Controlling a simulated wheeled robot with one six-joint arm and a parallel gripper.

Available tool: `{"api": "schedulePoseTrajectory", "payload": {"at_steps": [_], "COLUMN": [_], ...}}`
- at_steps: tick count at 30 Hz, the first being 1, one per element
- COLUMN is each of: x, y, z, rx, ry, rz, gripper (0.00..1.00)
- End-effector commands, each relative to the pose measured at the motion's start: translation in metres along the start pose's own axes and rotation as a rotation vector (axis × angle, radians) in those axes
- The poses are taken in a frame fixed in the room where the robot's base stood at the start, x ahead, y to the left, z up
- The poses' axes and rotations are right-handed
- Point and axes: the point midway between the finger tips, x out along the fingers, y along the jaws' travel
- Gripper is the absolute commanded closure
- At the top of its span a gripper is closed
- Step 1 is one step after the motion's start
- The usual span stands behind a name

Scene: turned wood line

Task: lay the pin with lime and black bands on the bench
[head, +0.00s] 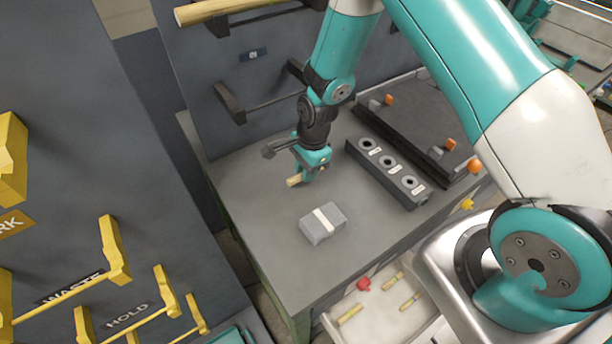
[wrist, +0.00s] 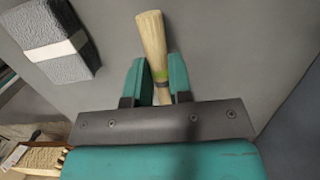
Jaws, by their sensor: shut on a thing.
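My gripper (head: 308,172) is low over the grey bench (head: 243,190), left of the holed block. It is shut on a pale wooden pin (head: 293,181), whose end sticks out past the fingers. In the wrist view the pin (wrist: 152,38) runs between the two teal fingers (wrist: 159,68), and a lime band shows close to them. I cannot tell whether the pin touches the bench.
A grey block with a white band (head: 335,231) lies nearby on the bench. A dark block with three holes (head: 367,161) stands to the right, before a dark board (head: 411,133). A pale tray (head: 382,327) below holds several pins and a red piece (head: 363,284). The bench's left side is clear.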

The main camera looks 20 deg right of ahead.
Motion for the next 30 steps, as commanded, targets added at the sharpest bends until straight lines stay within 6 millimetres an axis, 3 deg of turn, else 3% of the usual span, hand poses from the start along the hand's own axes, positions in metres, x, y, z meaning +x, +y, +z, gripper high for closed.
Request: {"api": "schedulePoseTrajectory", "payload": {"at_steps": [9,20,21,24,30], "x": [0.037,0.042,0.042,0.041,0.041], "y": [0.001,0.001,0.001,0.001,0.001], "z": [-0.006,-0.006,-0.006,-0.006,-0.006], "rx": [0.0,0.0,0.0,0.0,0.0], "ry": [0.0,0.0,0.0,0.0,0.0], "rz": [0.001,0.0,0.0,0.0,0.0], "gripper": [1.0,1.0,0.78,0.55,0.55]}}
